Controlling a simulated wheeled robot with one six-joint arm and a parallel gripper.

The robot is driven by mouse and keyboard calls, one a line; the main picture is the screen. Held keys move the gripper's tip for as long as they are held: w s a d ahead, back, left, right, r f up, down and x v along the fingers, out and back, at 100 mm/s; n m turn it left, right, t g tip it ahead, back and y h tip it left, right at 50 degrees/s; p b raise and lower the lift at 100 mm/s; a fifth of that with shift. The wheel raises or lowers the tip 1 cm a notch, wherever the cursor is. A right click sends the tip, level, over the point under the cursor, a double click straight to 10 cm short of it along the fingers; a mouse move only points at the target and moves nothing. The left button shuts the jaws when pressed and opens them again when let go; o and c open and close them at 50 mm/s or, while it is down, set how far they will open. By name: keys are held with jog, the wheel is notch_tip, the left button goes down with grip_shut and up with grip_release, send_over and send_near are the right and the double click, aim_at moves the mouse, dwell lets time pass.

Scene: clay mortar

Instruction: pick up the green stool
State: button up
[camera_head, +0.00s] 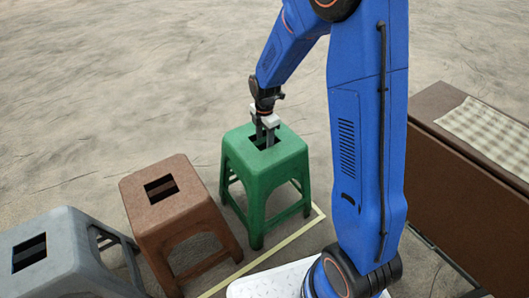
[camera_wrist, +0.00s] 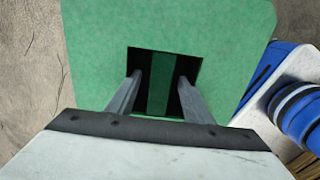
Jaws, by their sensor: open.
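The green stool (camera_head: 264,178) stands upright on the floor in the middle of the head view, with a dark slot in its seat. A green bar (camera_wrist: 160,82) runs across that slot in the wrist view. My gripper (camera_head: 265,140) points down at the slot from above. In the wrist view its two fingers (camera_wrist: 153,95) are apart, one on each side of the bar, and their tips overlap the slot opening. I see a gap between each finger and the bar. I cannot tell how deep the tips are in the slot.
A brown stool (camera_head: 178,208) stands close to the left of the green one, and a grey stool (camera_head: 65,262) is further left. A brown bench or table (camera_head: 450,190) with a checked cloth (camera_head: 488,127) is at the right. A pale yellow line (camera_head: 270,250) runs along the floor. The floor behind is clear.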

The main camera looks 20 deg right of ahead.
grip_shut()
dwell(1.4)
